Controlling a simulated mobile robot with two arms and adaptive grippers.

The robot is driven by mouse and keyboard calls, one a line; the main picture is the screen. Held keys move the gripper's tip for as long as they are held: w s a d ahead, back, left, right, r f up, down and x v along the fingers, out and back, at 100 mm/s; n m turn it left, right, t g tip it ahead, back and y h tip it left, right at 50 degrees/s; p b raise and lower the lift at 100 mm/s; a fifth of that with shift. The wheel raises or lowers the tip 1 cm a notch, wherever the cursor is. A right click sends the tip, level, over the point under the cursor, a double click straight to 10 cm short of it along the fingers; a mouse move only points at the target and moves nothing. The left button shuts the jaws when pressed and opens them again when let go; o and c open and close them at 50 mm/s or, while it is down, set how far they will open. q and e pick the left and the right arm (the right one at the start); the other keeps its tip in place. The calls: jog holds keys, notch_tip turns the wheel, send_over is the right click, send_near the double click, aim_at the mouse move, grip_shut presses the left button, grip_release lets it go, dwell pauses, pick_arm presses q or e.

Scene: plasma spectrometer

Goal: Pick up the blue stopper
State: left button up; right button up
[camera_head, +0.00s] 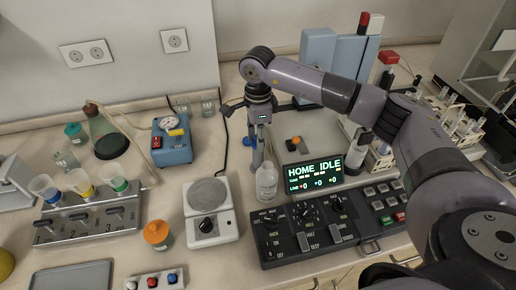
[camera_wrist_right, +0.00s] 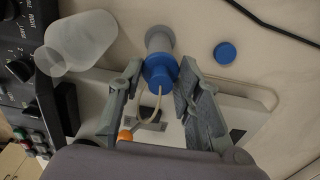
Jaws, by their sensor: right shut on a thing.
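The blue stopper (camera_wrist_right: 160,72) is between the fingertips of my right gripper (camera_wrist_right: 159,78) in the wrist view. Pale thin tubes run from it toward the palm, and a grey cylindrical part shows just beyond it. My right gripper (camera_head: 258,160) is shut on the stopper and points down behind the clear bottle in the head view. The stopper's lower side is hidden, so I cannot tell whether it is clear of what is below. My left gripper is in neither view.
A clear bottle (camera_head: 267,183) stands close in front of the gripper; it also shows in the wrist view (camera_wrist_right: 80,42). A separate blue disc (camera_wrist_right: 225,53) lies on the bench. The control console (camera_head: 308,240) with its display (camera_head: 314,174) is close by.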

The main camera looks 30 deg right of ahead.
jog(key=shift+c, duration=1.3)
jog(key=shift+r, duration=0.45)
notch_tip(320, 180, up, 19)
jog(key=b, duration=0.2)
jog(key=shift+b, duration=0.35)
jog(key=shift+r, duration=0.1)
